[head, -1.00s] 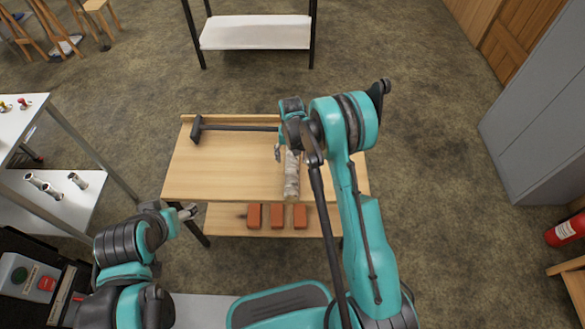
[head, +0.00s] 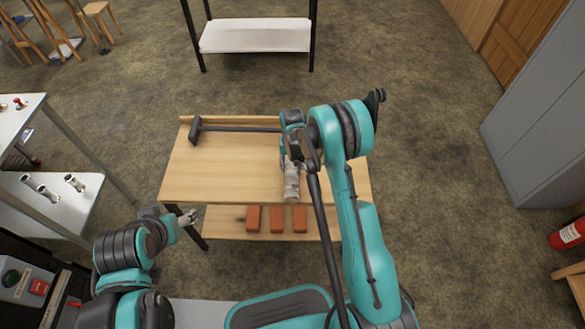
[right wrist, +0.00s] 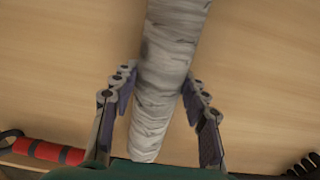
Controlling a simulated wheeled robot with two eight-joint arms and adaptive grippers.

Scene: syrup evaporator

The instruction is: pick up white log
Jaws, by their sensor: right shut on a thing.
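The white log (head: 291,187) has pale, banded bark and lies on the wooden table (head: 225,175), its near end by the table's front edge. My right gripper (head: 291,161) is shut on the log, partly hidden by its own arm in the head view. In the right wrist view the log (right wrist: 168,70) runs between the two fingers (right wrist: 163,105), one on each side. I cannot tell whether the log is clear of the tabletop. My left gripper (head: 189,217) is off the table's front left corner, away from the log; its jaw opening is too small to judge.
A dark long-handled hammer (head: 240,128) lies along the table's back. Several red bricks, one in the middle (head: 277,219), rest on the lower shelf. A grey cabinet (head: 540,130) stands at right. A white-topped rack (head: 255,36) stands behind.

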